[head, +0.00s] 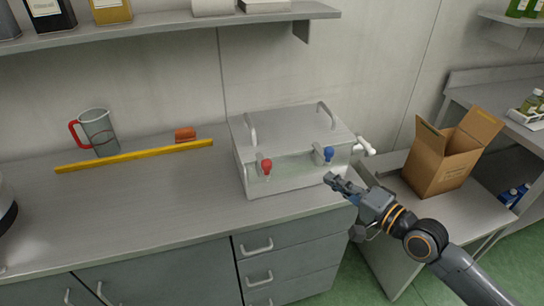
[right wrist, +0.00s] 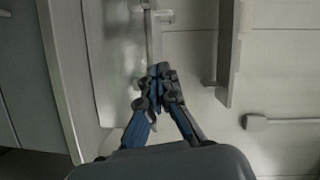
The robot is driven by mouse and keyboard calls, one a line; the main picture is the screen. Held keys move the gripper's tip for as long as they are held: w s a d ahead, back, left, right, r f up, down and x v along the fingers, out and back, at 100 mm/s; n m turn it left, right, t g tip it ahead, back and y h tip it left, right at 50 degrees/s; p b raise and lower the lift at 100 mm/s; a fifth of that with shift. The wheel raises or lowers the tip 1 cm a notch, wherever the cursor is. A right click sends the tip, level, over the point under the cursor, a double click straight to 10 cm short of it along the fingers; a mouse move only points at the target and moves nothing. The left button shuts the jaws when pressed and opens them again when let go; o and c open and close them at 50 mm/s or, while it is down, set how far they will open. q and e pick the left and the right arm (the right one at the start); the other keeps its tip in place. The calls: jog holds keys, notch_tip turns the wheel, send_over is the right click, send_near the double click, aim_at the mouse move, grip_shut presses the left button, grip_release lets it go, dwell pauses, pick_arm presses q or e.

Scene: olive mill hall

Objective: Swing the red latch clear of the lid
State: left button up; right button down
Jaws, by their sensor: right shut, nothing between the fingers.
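A grey-white box with a lid (head: 290,122) stands on the counter, with two arched handles on top. The red latch (head: 266,166) is on the front face at the left, its knob by the lid's front edge. A blue latch (head: 328,154) is on the same face at the right. My right gripper (head: 332,180) is in front of the box's lower right front, below the blue latch and well to the right of the red one. Its fingers (right wrist: 160,72) are shut and empty in the right wrist view. The red latch cannot be made out there. My left gripper is not in view.
A white tap (head: 364,146) sticks out from the box's right side. A yellow bar (head: 135,156), an orange block (head: 185,134) and a jug with a red handle (head: 100,132) are at the left. An open cardboard box (head: 440,168) stands at the right.

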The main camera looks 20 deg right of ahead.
jog(key=shift+s+a+r+y, duration=0.2)
jog(key=shift+a+r, duration=0.25)
jog(key=shift+r, duration=0.2)
jog(key=shift+s+a+r+y, duration=0.1)
jog(key=shift+a+r+y, duration=0.1)
jog(key=shift+a+r, duration=0.3)
jog(key=shift+d+r, duration=0.1)
jog(key=w+a+f+p, duration=0.1)
jog(key=w+a+p, duration=0.4)
jog(key=w+a, duration=0.3)
jog(key=shift+a+f, duration=0.15)
jog(key=shift+a, duration=0.05)
